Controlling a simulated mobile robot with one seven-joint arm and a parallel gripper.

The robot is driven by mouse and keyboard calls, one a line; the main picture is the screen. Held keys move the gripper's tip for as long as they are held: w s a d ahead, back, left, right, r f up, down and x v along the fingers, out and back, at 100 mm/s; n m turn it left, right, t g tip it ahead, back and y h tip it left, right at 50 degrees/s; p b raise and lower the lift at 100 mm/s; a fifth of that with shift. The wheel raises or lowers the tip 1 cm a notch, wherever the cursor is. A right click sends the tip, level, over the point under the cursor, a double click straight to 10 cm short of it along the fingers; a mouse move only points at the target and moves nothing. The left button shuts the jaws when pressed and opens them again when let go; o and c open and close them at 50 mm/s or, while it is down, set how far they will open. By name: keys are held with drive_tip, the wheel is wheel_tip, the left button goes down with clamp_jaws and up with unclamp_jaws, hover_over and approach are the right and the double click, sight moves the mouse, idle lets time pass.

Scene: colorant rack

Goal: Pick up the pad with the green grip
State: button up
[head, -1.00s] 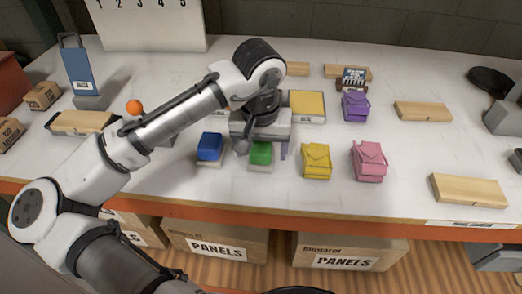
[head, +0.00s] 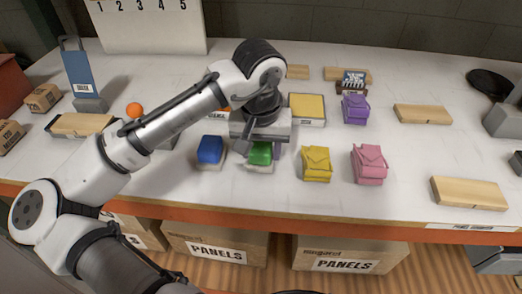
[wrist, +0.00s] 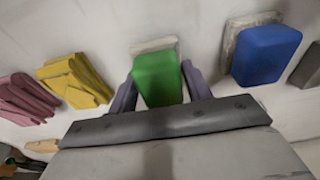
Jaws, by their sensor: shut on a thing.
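The pad with the green grip (head: 260,153) is on the white table near its front edge, and its pale base shows under the green part. In the wrist view the green grip (wrist: 158,80) lies between the two fingers, with the pale base beyond it. My gripper (head: 264,150) is shut on the green grip from above. In the wrist view my gripper (wrist: 160,85) has one finger on each side of it. Whether the base still touches the table cannot be told.
A pad with a blue grip (head: 210,150) stands just left. A yellow folded cloth-like item (head: 316,164) and a pink one (head: 369,164) are to the right, a purple one (head: 355,108) behind. A yellow-topped block (head: 307,109) stands behind my gripper. Wooden blocks (head: 468,192) lie further right.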

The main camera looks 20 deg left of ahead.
sight(261, 144)
wheel_tip(261, 144, up, 19)
drive_tip(key=shift+r, duration=0.2)
